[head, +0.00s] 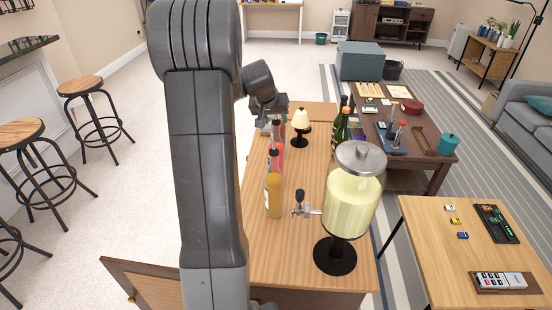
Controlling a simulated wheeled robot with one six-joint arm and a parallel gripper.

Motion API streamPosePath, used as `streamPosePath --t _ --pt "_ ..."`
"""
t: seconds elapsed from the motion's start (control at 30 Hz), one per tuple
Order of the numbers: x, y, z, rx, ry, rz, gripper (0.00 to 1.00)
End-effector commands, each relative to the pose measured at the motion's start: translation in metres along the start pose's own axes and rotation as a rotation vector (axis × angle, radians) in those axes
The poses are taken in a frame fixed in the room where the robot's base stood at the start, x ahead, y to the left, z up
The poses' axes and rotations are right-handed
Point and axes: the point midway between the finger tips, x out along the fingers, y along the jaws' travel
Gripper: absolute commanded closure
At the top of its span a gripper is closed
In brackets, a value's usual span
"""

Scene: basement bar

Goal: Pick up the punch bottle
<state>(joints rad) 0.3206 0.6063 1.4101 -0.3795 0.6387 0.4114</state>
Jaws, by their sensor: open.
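A row of bottles stands on the wooden cabinet top (260,262) in the head view. Nearest is an orange bottle (273,197), behind it a pinkish-red bottle (275,161), and farther back a clear bottle with a reddish lower part (277,132). No label is readable, so I cannot tell for certain which is the punch bottle. My gripper (273,113) is above and behind this row, at the far end of the cabinet, near the farthest bottle. It is small and partly hidden by its own wrist. It appears open and holds nothing visible.
A large glass dispenser (350,205) with pale yellow liquid stands right of the row, its tap (304,205) pointing toward the orange bottle. A low table (420,225) is at right, stools (90,100) at left.

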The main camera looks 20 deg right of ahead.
Motion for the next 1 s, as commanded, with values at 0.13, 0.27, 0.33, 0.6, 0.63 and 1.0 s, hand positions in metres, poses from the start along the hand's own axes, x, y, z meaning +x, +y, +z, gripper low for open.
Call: streamPosePath --t 0.13,0.27,0.33,0.6,0.63,1.0 --pt "0.0062 -0.0002 -0.0002 0.000 0.001 -0.001 0.53" --pt "0.0064 -0.0003 -0.0001 0.000 0.001 -0.001 0.53" --pt "0.0063 -0.0003 -0.0001 0.000 0.001 -0.001 0.57" --pt "0.0062 -0.0003 0.0000 0.000 0.001 -0.001 1.00" --pt "0.0062 -0.0003 0.0000 0.000 0.001 -0.001 1.00" --pt "0.0061 -0.0002 0.0002 -0.001 0.000 -0.001 1.00"
